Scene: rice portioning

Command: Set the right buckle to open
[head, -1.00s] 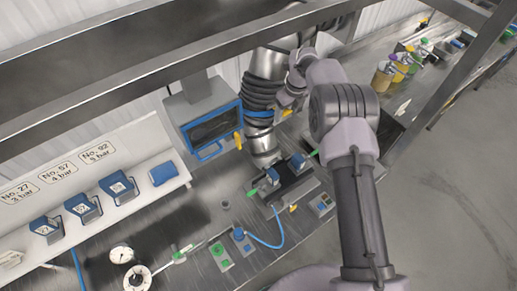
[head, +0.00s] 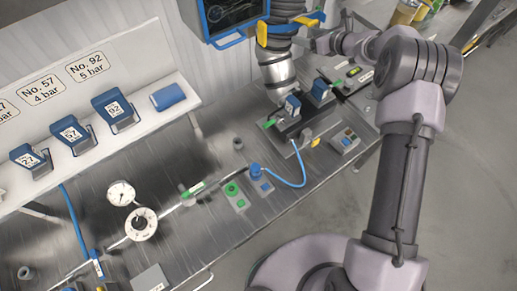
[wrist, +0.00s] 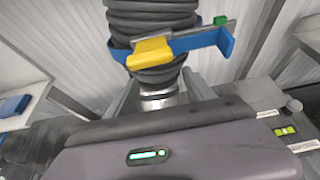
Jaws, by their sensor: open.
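The dark ribbed hose (head: 285,48) ends in a metal collar and has a blue band around it. One yellow buckle part (head: 262,34) is on its left side and another, the right one (head: 306,20), is on its right side. In the wrist view, a yellow buckle part (wrist: 150,52) sits on the blue band (wrist: 212,40), with a grey bar and a green tip (wrist: 220,20) to its right. My gripper (head: 328,30) is right of the hose near the right buckle, open and empty. Whether it touches the buckle I cannot tell.
Below the hose, a station with blue clamps (head: 320,90) stands on the steel bench (head: 85,180). A blue-framed screen (head: 225,15) is left of the hose. Blue numbered holders (head: 112,108) are on the left shelf. A gauge (head: 121,193) and a blue cable (head: 290,180) are in front.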

